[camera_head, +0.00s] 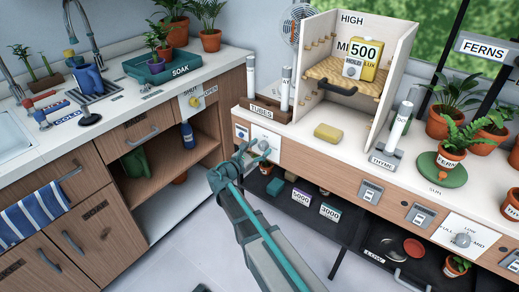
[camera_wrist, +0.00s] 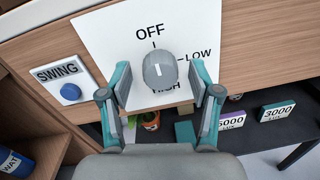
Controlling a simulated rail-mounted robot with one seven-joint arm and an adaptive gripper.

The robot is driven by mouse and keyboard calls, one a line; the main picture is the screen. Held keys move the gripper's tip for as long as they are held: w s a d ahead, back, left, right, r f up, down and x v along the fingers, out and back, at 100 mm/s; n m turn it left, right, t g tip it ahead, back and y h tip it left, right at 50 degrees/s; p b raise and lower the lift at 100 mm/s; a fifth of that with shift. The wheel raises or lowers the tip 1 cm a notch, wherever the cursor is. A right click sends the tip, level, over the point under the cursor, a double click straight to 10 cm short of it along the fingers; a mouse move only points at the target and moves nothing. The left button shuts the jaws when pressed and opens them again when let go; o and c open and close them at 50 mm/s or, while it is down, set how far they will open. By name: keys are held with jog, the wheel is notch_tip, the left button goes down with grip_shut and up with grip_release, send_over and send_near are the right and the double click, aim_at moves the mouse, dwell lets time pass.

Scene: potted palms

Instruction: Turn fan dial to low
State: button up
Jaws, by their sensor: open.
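The fan dial is a round grey knob (camera_wrist: 160,70) on a white plate (camera_wrist: 100,32) with OFF above, LOW to the right and HIGH below. Its short white mark lies roughly upright, in line with OFF. The plate also shows in the head view (camera_head: 268,136) on the bench's wooden front. My gripper (camera_wrist: 162,92) is open, with one teal-and-grey finger on each side of the knob. I cannot tell whether either finger touches it. In the head view my gripper (camera_head: 250,158) is close to the plate and partly covers the dial. A fan (camera_head: 290,26) stands behind.
A blue SWING button (camera_wrist: 71,92) is left of the dial plate. Boxes marked 5000 (camera_head: 300,197) and 3000 (camera_head: 329,211) sit on the shelf below. Another dial (camera_head: 463,240) is on the front at far right. A yellow sponge (camera_head: 328,132) lies on the bench above.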

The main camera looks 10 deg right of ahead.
jog(key=c, duration=1.1)
jog(key=shift+c, duration=0.2)
